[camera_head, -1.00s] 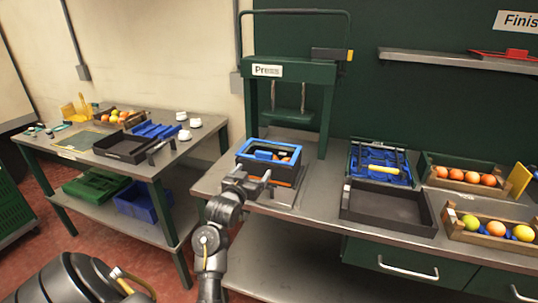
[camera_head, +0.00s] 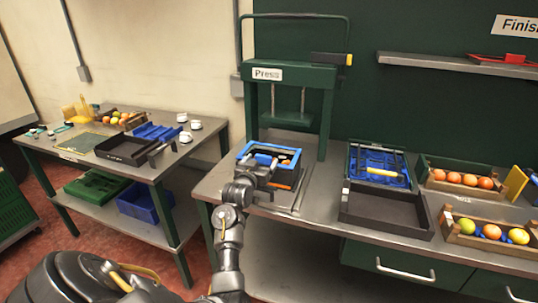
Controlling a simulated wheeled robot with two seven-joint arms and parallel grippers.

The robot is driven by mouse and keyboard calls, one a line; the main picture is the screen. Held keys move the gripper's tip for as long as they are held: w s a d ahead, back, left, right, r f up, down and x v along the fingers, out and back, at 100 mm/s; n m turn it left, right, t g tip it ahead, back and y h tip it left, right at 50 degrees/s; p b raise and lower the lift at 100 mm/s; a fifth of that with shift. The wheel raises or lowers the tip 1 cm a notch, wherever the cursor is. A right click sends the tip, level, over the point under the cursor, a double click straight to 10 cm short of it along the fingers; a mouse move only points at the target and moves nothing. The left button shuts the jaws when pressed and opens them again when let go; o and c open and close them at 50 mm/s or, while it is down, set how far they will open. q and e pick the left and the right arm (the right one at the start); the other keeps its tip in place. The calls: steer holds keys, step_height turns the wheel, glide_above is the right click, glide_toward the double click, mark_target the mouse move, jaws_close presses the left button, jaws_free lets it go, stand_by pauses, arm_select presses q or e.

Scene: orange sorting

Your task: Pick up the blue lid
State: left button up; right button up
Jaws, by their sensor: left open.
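A blue piece (camera_head: 262,159), which looks like the lid, lies in the box's opening and is partly hidden by my gripper. My left gripper (camera_head: 269,167) is open over the near side of the box, with its fingers close to the blue piece. I cannot tell whether they touch it. My right gripper is out of view.
The press (camera_head: 289,92) stands right behind the box. To the right are an empty dark tray (camera_head: 385,222), a blue tool tray (camera_head: 398,160) and fruit crates (camera_head: 448,238). A cluttered side table (camera_head: 75,158) stands at the left.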

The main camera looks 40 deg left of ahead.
mark_target(270, 153)
arm_select(q)
steer(key=shift+x, duration=1.2)
steer(key=c, duration=1.1)
steer(key=shift+r, duration=0.1)
